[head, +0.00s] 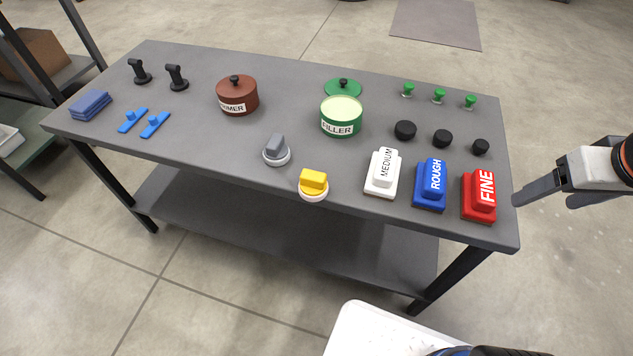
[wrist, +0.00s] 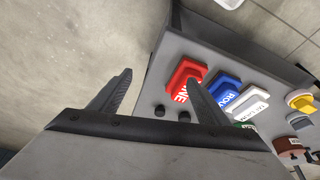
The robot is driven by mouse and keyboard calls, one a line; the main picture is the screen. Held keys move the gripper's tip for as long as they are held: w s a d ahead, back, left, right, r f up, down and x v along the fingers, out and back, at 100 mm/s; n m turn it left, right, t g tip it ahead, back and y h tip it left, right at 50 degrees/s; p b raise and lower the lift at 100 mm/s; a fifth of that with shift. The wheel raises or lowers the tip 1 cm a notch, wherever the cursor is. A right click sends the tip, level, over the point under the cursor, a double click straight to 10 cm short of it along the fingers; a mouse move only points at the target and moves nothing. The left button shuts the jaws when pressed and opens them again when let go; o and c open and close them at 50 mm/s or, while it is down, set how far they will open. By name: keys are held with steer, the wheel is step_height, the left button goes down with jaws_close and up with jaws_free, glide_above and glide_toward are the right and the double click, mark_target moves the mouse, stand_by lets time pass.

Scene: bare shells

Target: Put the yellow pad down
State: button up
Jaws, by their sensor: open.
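The yellow pad (head: 313,181) sits on a round white base near the front edge of the grey table (head: 210,164). It also shows at the right of the wrist view (wrist: 300,101). My gripper (head: 540,196) is open and empty, off the table's right end and well apart from the yellow pad. In the wrist view my two fingers (wrist: 158,98) are spread, with nothing held between them. The red FINE block (wrist: 188,77) is the block closest to my gripper.
A grey pad (head: 276,150) stands left of the yellow one. White MEDIUM (head: 382,174), blue ROUGH (head: 430,186) and red FINE blocks line the front right. A green FILLER pot (head: 341,117), brown pot (head: 237,95) and black knobs (head: 405,130) stand behind.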

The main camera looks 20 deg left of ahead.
steer(key=w+a+r+n+g, duration=0.1)
steer(key=w+a+r+n, duration=0.25)
steer(key=a, duration=0.55)
step_height(320, 180, up, 5)
steer(key=n+g, duration=0.3)
steer(key=n, duration=0.9)
glide_above(313, 175)
steer(key=shift+h, duration=0.4)
steer(key=f, duration=1.1)
steer(key=shift+s+d+f, duration=0.15)
steer(key=shift+s+f, duration=0.05)
steer(key=shift+f, duration=0.15)
steer(key=shift+w+f, duration=0.15)
steer(key=shift+f, duration=1.25)
steer(key=shift+w+f, duration=0.1)
steer(key=shift+f, duration=1.25)
steer(key=c, duration=1.2)
